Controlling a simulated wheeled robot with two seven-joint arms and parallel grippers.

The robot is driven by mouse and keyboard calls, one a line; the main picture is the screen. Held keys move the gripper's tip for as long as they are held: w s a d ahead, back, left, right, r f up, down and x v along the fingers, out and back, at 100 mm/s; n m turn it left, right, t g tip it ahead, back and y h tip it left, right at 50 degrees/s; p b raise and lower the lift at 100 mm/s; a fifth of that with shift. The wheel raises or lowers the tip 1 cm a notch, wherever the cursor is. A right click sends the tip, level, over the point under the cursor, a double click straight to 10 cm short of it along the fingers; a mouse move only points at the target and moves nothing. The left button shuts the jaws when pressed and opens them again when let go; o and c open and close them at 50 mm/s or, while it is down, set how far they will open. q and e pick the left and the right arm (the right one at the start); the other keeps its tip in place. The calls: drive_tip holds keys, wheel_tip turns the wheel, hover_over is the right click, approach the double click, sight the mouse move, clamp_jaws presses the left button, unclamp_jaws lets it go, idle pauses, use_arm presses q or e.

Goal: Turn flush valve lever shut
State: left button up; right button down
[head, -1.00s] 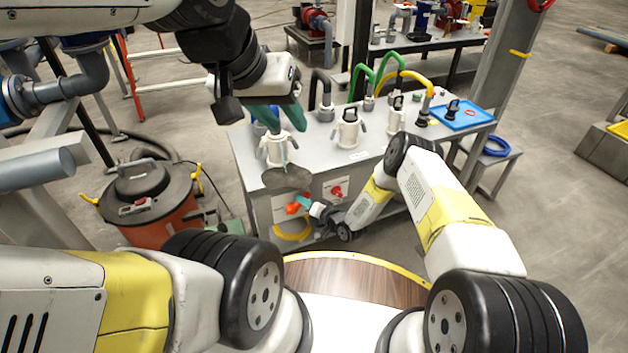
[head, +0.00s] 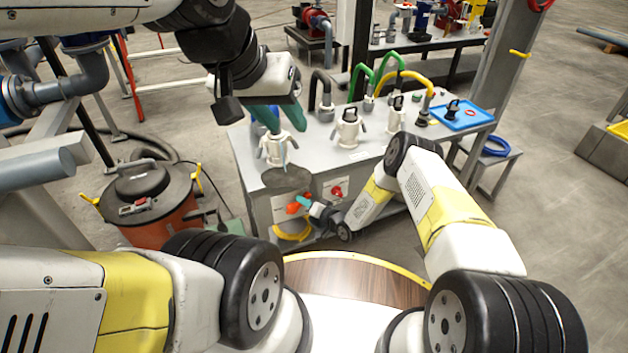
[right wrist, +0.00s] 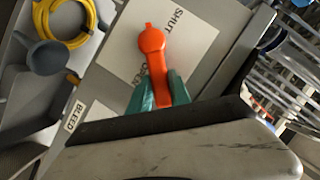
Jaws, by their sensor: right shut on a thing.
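The orange flush valve lever (right wrist: 153,62) sits on a white label plate (right wrist: 192,48) in the right wrist view. Its round hub is at the top and its handle runs down between my teal fingers. The word SHUT shows to the right of the hub; another word, partly hidden, is left of the handle. My right gripper (right wrist: 160,92) is shut on the handle. In the head view the lever (head: 293,208) is on the cabinet front, with my right gripper (head: 304,201) beside it. My left gripper (head: 277,119) hangs above a white pot (head: 274,152); its finger gap is unclear.
A dark oval disc (head: 286,180) shows at the cabinet top's front edge, below my left gripper. A red knob (head: 337,192) is right of the lever. A yellow hose (head: 291,232) hangs below. An orange vacuum drum (head: 155,205) stands on the floor at left.

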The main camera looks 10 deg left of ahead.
drive_tip(key=shift+r, duration=0.1)
idle(0.5)
drive_tip(key=a+n+h, duration=0.1)
drive_tip(key=s+r+n, duration=0.1)
drive_tip(key=n, duration=0.1)
drive_tip(key=a+n+h, duration=0.1)
drive_tip(key=shift+s+a+r+t+h, duration=0.3)
drive_tip(key=shift+s+t, duration=0.05)
drive_tip(key=shift+t, duration=0.05)
drive_tip(key=shift+s+a+n+t+h, duration=0.45)
drive_tip(key=shift+a+n+h, duration=0.15)
drive_tip(key=shift+n, duration=0.5)
drive_tip(key=a+n+h, duration=0.1)
drive_tip(key=s+a+n+t, duration=0.1)
drive_tip(key=n, duration=0.1)
drive_tip(key=shift+s+f+h, duration=0.15)
drive_tip(key=shift+f+h, duration=0.05)
drive_tip(key=shift+h, duration=0.2)
drive_tip(key=shift+s+a+f+n+t+h, duration=0.25)
drive_tip(key=shift+a+f+n+t+h, duration=0.15)
drive_tip(key=shift+n, duration=0.4)
drive_tip(key=shift+s+a+f+n+t+h, duration=0.25)
drive_tip(key=shift+a+n+t, duration=0.2)
drive_tip(key=shift+n, duration=0.35)
